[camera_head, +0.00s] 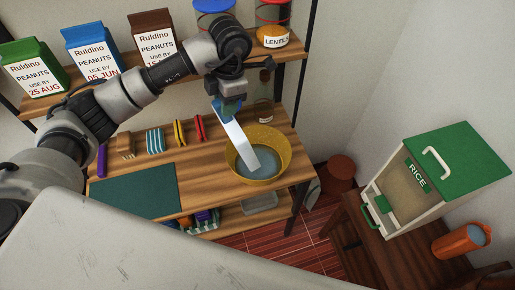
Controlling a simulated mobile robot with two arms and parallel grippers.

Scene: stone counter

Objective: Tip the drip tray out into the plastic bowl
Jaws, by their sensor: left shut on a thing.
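The tray tilts steeply down to the right. Its lower end is over or inside the yellow plastic bowl (283,153); I cannot tell whether it touches the bowl. Grey-blue liquid or a grey-blue bottom shows inside the bowl. The bowl stands on the right part of the wooden shelf. My right gripper is not in view.
A green mat (133,192) lies on the shelf, with several small colourful items behind it. Peanut cartons (94,55) and jars stand on the upper shelf (280,57). A dark bottle (263,110) is behind the bowl. At right are a RICE bin (460,160) and an orange cup (455,241).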

